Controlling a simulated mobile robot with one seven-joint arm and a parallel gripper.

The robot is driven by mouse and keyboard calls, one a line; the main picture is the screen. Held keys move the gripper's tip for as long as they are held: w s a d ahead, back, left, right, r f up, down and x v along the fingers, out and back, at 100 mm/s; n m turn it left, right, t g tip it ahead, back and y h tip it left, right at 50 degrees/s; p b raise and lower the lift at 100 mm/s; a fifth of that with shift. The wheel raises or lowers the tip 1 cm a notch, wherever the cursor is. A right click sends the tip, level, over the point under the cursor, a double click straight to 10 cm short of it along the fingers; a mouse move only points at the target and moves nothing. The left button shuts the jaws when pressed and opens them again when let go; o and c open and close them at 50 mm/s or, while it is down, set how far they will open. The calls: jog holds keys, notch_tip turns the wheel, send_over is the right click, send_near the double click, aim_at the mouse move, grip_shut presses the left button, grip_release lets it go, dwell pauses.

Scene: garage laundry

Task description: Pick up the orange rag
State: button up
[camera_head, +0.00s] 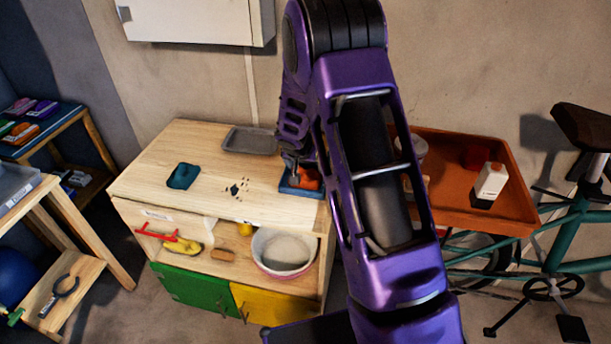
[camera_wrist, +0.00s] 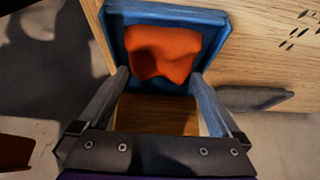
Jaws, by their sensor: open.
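The orange rag (camera_head: 307,178) lies in a small blue tray (camera_head: 290,190) at the right end of the wooden cabinet top. In the wrist view, the rag (camera_wrist: 163,52) is crumpled inside the blue tray (camera_wrist: 117,27), with a shadow over its left part. My gripper (camera_wrist: 160,82) is open, its two fingers spread on either side of the rag's near edge and nothing between them. Whether the fingers touch the tray is unclear. In the head view, my purple arm covers the tray's right side, and the gripper (camera_head: 292,165) shows only partly beside the rag.
The wooden cabinet top (camera_head: 215,150) also holds a dark teal tray (camera_head: 184,176), a grey tray (camera_head: 250,140) and dark scattered bits (camera_head: 236,188). An orange tray (camera_head: 455,180) with a white carton (camera_head: 491,180) stands right of my arm. A bicycle (camera_head: 560,230) is at far right.

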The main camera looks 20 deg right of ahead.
jog(key=c, duration=1.2)
jog(key=shift+w+r, duration=0.1)
jog(key=shift+r, duration=0.4)
jog(key=shift+c, duration=0.2)
jog(key=s+a+b, duration=0.4)
jog(key=s, duration=0.4)
jog(key=s+a+b, duration=0.3)
jog(key=s+a, duration=0.1)
jog(key=s, duration=0.4)
jog(key=shift+a+r+b, duration=0.15)
jog(key=shift+r+b, duration=0.1)
jog(key=shift+b, duration=0.15)
